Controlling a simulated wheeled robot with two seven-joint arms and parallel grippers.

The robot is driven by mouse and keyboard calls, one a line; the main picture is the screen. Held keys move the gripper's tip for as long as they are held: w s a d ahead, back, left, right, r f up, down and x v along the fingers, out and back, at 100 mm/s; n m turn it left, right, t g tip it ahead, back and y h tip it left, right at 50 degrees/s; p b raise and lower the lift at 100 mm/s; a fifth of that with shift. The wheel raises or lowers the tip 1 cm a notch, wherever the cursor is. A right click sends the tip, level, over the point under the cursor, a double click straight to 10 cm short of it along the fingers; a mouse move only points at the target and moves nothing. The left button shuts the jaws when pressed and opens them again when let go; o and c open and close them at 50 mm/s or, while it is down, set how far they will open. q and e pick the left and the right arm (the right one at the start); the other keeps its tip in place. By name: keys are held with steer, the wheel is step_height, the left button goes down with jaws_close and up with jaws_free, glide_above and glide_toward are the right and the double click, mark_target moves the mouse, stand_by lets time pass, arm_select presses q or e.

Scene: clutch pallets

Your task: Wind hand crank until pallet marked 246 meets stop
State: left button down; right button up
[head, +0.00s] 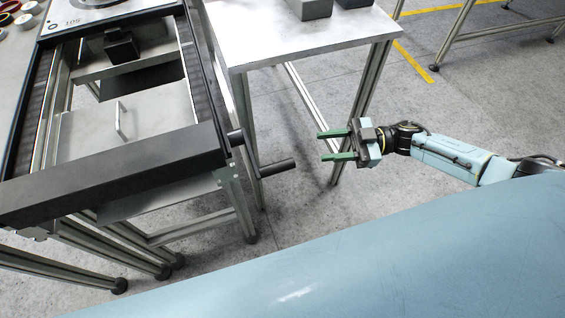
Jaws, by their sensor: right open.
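The hand crank (276,167) is a dark arm with a cylindrical handle, on the near right corner of the conveyor frame (110,172). A light pallet (62,23) sits on the rails at the far end, cut off by the top edge. Its marking is small and seems to read 105, not 246. No pallet marked 246 can be made out. The thick black bar across the near end may be the stop. My right gripper (322,146) is open and empty, its green fingers pointing left, to the right of the crank handle and apart from it. My left gripper is out of view.
A metal table (300,42) with dark grey blocks (312,8) stands behind the crank, its leg close behind my right gripper. Small round parts (22,18) lie at the far left. Open floor lies around my right gripper.

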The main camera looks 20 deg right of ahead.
mark_target(282, 166)
steer(key=s+a+r+g, duration=0.1)
steer(key=a, duration=0.3)
steer(key=s+a+r+n+g, duration=0.1)
steer(key=a, duration=0.3)
steer(key=s+a+r+n+g+p, duration=0.1)
steer(key=a+g, duration=0.1)
steer(key=a, duration=0.2)
steer(key=shift+s+a, duration=0.2)
steer(key=shift+a, duration=0.35)
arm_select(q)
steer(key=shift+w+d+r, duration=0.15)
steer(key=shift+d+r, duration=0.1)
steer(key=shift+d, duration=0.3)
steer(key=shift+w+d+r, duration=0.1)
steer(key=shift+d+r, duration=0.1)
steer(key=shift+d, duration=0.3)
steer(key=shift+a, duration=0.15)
arm_select(e)
steer(key=shift+c, duration=0.2)
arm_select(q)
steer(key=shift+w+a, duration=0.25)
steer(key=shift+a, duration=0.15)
arm_select(e)
jaws_close()
